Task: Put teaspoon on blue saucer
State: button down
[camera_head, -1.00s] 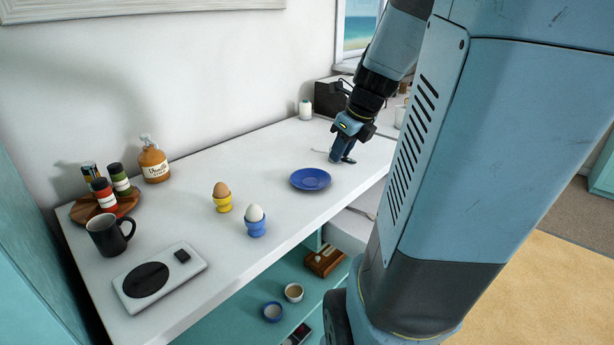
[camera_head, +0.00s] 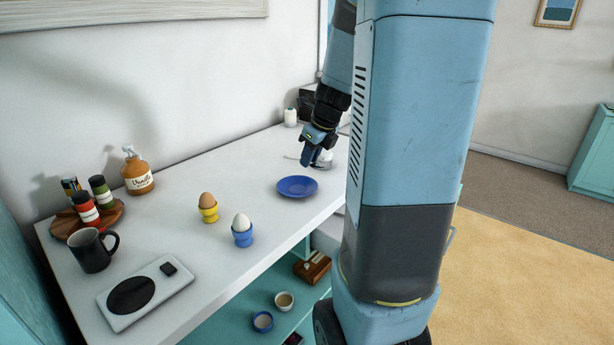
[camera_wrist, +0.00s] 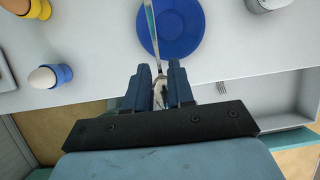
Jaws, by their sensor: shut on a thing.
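The blue saucer (camera_head: 297,187) lies on the white counter, empty in the head view. It also shows in the wrist view (camera_wrist: 182,32), beyond my fingertips. My gripper (camera_head: 308,163) appears just above and right of the saucer in the head view. In the wrist view my gripper (camera_wrist: 160,82) is shut on the teaspoon (camera_wrist: 151,28), whose thin shiny length points away from the fingers and crosses in front of the saucer's left part. A thin end of the teaspoon (camera_head: 291,157) shows left of the gripper in the head view. Its other end is partly hidden between the fingers.
An egg in a blue cup (camera_head: 242,236) and an egg in a yellow cup (camera_head: 208,213) stand left of the saucer. A black mug (camera_head: 91,250), bottle (camera_head: 138,174) and scale-like device (camera_head: 145,292) are farther left. Clear counter lies around the saucer. A shelf (camera_head: 240,322) is below.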

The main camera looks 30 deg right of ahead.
jog(key=w+f, duration=0.1)
jog(key=f, duration=0.1)
jog(key=w+f, duration=0.2)
jog(key=w+d+f, duration=0.1)
jog(key=w+f, duration=0.1)
jog(key=shift+f, duration=1.55)
jog(key=shift+f, duration=0.55)
jog(key=c, duration=0.9)
grip_release()
jog(key=shift+c, duration=0.2)
jog(key=shift+r, duration=0.1)
